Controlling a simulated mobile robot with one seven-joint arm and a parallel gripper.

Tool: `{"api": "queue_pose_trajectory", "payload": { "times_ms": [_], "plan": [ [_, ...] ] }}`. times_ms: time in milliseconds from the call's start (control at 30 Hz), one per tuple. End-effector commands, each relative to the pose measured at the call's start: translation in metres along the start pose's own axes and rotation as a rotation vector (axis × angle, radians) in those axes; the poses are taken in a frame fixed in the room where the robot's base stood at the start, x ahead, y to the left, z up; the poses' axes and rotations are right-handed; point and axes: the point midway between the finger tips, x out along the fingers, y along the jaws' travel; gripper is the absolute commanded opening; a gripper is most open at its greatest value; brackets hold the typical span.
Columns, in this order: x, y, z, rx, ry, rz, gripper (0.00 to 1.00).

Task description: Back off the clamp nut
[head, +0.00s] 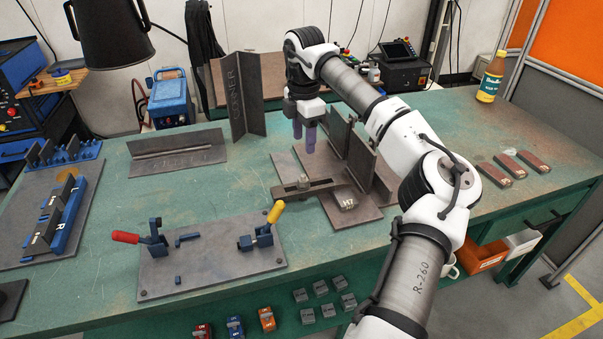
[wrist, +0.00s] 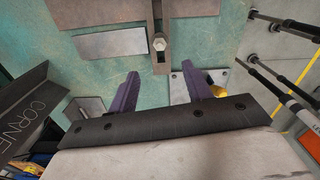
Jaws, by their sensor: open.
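The clamp nut (head: 303,183) sits on a bolt through a brown strap bar (head: 325,187) in the middle of the bench. In the wrist view the pale hex nut (wrist: 159,44) stands on the strap (wrist: 158,17), ahead of and roughly midway between the fingertips. My gripper (head: 305,138) hangs with its purple fingers pointing down, behind and above the clamp in the head view. In the wrist view its fingers (wrist: 161,72) are apart with nothing between them. The gripper is not touching the nut.
Upright dark plates (head: 359,150) stand close to the right of my gripper. A tall CORNER plate (head: 245,97) stands behind left. A fixture plate (head: 212,264) with red and yellow toggle clamps lies in front. A bottle (head: 491,78) stands far right.

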Motion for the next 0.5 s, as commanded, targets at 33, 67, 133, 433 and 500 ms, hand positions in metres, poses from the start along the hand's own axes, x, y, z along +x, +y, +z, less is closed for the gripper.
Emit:
{"api": "queue_pose_trajectory", "payload": {
  "times_ms": [33,67,133,433,500],
  "plan": [
    [0.009,-0.001,0.000,-0.002,0.003,-0.002,0.50],
    [0.014,-0.001,-0.001,-0.003,0.004,-0.002,0.50],
    [0.029,0.000,-0.001,-0.003,0.005,-0.003,0.50],
    [0.090,0.000,-0.002,-0.003,0.006,0.000,0.50],
    [0.101,0.000,-0.002,-0.004,0.005,0.000,0.50]
  ]
}}
